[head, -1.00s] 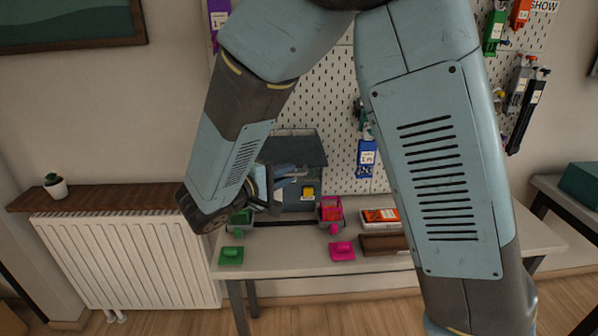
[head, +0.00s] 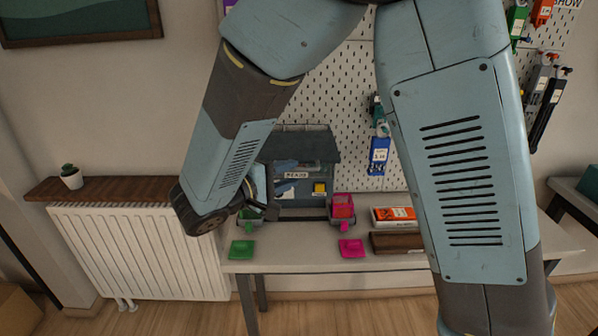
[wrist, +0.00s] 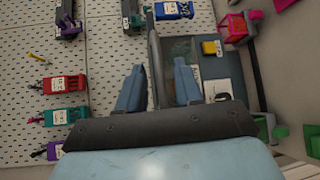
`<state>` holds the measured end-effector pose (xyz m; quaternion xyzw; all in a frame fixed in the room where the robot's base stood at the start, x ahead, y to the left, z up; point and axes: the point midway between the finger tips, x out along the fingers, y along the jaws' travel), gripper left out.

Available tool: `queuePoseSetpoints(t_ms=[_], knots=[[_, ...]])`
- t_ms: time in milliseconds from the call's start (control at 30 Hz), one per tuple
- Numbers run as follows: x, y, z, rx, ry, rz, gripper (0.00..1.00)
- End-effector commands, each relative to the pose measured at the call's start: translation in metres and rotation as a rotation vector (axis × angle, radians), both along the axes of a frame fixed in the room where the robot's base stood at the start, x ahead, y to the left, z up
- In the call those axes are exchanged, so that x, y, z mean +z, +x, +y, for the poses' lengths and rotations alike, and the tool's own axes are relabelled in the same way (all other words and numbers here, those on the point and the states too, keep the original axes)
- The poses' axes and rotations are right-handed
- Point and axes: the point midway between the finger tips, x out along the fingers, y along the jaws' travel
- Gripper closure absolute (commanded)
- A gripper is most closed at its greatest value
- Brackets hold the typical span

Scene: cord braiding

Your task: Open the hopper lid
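The braiding machine (head: 328,176) is a dark grey-blue box with an open front, a label and a yellow button (head: 319,188). A dark slanted panel (head: 303,147) tops it like a roof; I take this as the hopper lid, and it looks lowered. In the wrist view its edge (wrist: 154,45) appears between my fingers; contact is not visible. A green bin (head: 250,220) and a pink bin (head: 343,208) flank the machine.
Green (head: 242,249) and pink (head: 351,248) pieces lie on the table front. A brown block (head: 397,243) and an orange-white box (head: 394,216) are at right. The pegboard (head: 350,75) with hung tools stands behind. A radiator (head: 140,250) is at left.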

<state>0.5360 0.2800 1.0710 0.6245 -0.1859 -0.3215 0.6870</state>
Motion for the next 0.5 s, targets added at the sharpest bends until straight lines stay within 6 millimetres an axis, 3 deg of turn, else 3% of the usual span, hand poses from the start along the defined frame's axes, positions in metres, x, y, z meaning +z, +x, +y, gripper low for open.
queuePoseSetpoints(t_ms=[300,500], knots=[[0.008,-0.045,0.043,0.002,0.000,0.001,0.65],[0.012,-0.063,0.060,0.001,0.001,0.002,0.65]])
